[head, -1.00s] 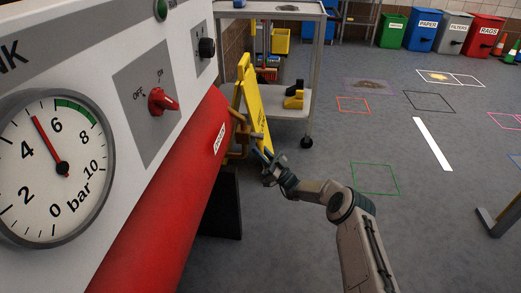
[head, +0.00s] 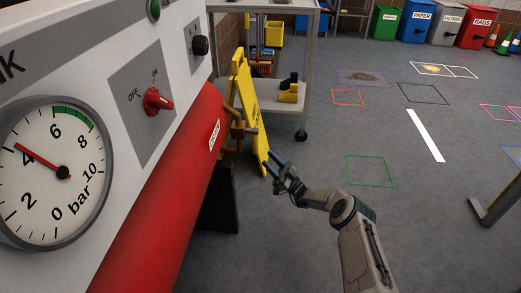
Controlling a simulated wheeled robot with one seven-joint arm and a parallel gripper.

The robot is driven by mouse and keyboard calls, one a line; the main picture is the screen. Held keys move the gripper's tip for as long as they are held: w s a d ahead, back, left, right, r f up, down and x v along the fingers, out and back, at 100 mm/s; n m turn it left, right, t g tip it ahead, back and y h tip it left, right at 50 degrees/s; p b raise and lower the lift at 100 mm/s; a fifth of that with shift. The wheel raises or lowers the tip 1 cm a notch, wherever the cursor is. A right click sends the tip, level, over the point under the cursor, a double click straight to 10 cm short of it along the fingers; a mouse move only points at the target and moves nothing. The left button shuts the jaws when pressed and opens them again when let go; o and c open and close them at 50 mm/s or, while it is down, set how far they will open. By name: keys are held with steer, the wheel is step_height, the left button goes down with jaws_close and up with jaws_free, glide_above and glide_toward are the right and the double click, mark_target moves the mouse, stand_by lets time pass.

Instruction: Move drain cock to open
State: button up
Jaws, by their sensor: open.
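The brass drain cock (head: 237,131) sticks out from the far end of the red tank (head: 165,195), beside the tank's small white label. Its handle is small in the head view, and I cannot tell its exact position. My gripper (head: 269,164) is open and empty, to the right of and a little below the cock, apart from it in the picture. The pressure gauge (head: 52,171) on the white panel has its red needle near 4 bar.
A red knob (head: 157,101) on the panel points towards ON. A yellow folding floor sign (head: 250,112) stands right behind the cock. A grey trolley (head: 305,75) stands beyond it.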

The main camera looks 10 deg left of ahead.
steer(key=v, duration=0.5)
stand_by(0.4)
